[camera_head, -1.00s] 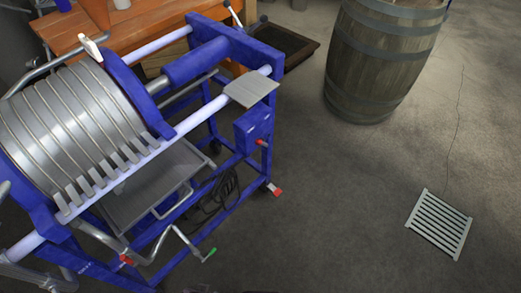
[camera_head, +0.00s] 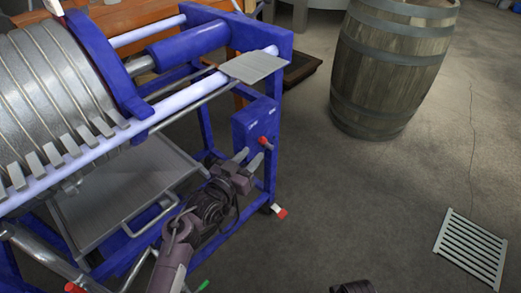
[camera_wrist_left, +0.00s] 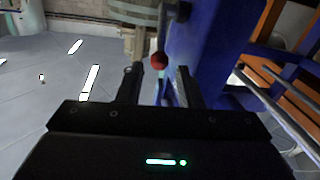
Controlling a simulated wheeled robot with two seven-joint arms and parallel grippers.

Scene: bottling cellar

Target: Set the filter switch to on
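The filter (camera_head: 110,150) is a blue-framed machine with a stack of grey plates. The filter switch has a red knob (camera_head: 264,140) on a blue box (camera_head: 252,128) at its near right corner. My left gripper (camera_head: 248,160) is just below and left of the knob, its two fingers apart and empty. In the left wrist view the red knob (camera_wrist_left: 159,60) shows beyond and between the open fingertips (camera_wrist_left: 157,78), apart from them. The switch's setting is too small to read. A dark part at the bottom edge (camera_head: 353,286) may be my right gripper; its fingers are not visible.
A flat grey plate (camera_head: 254,67) sits on the rail above the switch box. A red-tipped foot (camera_head: 280,212) sticks out below. A wooden barrel (camera_head: 388,70) stands behind right, and a floor grate (camera_head: 471,249) lies at right. The floor between is clear.

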